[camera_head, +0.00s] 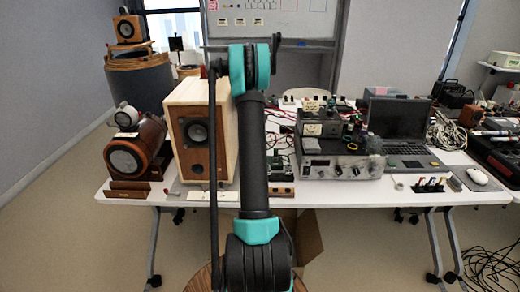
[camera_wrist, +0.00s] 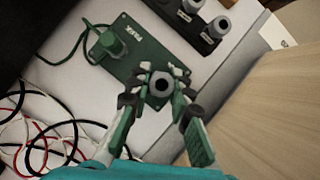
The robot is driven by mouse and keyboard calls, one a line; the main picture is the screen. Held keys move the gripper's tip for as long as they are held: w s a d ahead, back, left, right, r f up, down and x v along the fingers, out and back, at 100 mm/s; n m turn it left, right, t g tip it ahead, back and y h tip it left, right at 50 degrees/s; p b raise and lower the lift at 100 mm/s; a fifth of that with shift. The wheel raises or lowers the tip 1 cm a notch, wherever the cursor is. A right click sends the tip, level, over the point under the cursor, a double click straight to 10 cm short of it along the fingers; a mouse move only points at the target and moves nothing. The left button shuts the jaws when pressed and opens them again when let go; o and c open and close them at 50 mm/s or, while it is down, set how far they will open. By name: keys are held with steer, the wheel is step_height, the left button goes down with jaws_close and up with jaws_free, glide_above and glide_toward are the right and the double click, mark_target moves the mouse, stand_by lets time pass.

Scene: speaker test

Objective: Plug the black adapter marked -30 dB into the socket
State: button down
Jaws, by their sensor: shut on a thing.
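My gripper (camera_wrist: 160,90) is shut on a small round adapter (camera_wrist: 162,76), seen end-on in the wrist view as a grey ring around a dark centre. No -30 dB marking is readable on it. The held adapter is over the near edge of a dark green board (camera_wrist: 138,47) with white lettering. I cannot tell whether it touches the board. A green round plug (camera_wrist: 110,44) with a green cable stands at the board's left. No empty socket shows clearly; one may be hidden under the held adapter. In the head view my arm hides the gripper.
A black holder with grey-topped pieces (camera_wrist: 215,27) lies beyond the board. A wooden speaker box (camera_wrist: 270,110) stands close at right. Red, white and black cables (camera_wrist: 40,140) lie at left. In the head view, a metal instrument (camera_head: 340,164) and a laptop (camera_head: 400,125) stand at right.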

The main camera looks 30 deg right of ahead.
steer(key=shift+f, duration=0.7)
steer(key=c, duration=1.3)
jaws_free()
steer(key=shift+r, duration=3.8)
steer(key=shift+s, duration=0.1)
